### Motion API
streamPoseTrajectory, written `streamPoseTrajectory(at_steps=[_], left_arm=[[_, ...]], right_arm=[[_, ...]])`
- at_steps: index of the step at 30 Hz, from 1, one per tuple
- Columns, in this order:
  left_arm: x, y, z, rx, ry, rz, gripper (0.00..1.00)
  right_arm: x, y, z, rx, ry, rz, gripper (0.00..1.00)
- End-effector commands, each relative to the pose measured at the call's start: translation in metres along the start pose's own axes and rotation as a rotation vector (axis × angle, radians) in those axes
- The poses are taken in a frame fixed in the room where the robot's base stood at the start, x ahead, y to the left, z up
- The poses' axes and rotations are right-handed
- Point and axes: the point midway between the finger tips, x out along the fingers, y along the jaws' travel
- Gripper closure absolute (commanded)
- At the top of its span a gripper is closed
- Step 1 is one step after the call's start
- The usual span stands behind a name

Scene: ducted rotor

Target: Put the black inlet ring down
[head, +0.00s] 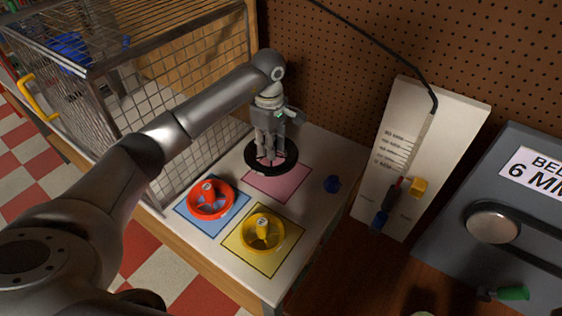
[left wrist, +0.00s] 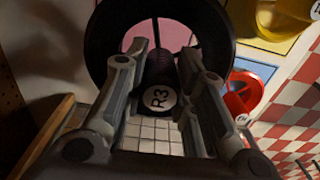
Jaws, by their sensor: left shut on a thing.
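The black inlet ring (head: 290,164) is a round black ring with a dark central post marked R3. It lies over the back part of the pink square (head: 277,187) and the white tabletop behind it. My left gripper (head: 270,152) points down into the ring from above and is shut on its central post. In the left wrist view the ring (left wrist: 212,42) surrounds the fingertips (left wrist: 158,70), and the R3 label faces the camera between the fingers. I cannot tell whether the ring touches the table. My right gripper is out of view.
A red ducted rotor (head: 210,213) sits on the blue square and a yellow one (head: 277,233) on the yellow square, both in front of the ring. A wire cage (head: 180,122) stands close on the left.

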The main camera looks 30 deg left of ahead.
Motion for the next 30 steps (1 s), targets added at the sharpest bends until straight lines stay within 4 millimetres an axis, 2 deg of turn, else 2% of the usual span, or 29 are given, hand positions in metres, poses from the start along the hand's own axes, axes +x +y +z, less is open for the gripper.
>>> streamPoseTrajectory(at_steps=[1,4,6,9,11,18,20,23,29,30], left_arm=[[0.009,-0.002,0.001,0.0,-0.001,-0.008,0.97],[0.027,-0.002,0.001,-0.001,-0.002,-0.007,0.97],[0.038,-0.002,0.0,-0.001,-0.001,-0.005,0.97],[0.047,-0.001,0.001,-0.001,-0.001,-0.002,0.97],[0.051,-0.001,0.0,-0.001,0.0,-0.003,0.97],[0.081,-0.001,0.0,-0.002,-0.001,-0.005,0.97],[0.086,-0.001,0.0,-0.001,0.0,-0.002,0.97],[0.087,0.0,0.0,0.0,0.001,0.0,0.97],[0.09,0.0,-0.001,0.0,0.001,-0.001,0.97],[0.089,-0.001,-0.001,0.0,0.001,-0.001,0.72]], right_arm=[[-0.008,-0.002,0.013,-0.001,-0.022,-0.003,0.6],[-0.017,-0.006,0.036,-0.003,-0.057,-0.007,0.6],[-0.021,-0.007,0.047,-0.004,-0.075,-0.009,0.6],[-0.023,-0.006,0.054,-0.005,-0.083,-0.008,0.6],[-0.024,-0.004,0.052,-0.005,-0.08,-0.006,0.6],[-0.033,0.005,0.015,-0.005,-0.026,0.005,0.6],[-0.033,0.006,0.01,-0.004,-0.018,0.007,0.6],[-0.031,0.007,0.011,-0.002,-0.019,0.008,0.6],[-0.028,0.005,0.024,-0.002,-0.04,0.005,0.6],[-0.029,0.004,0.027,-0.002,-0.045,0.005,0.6]])
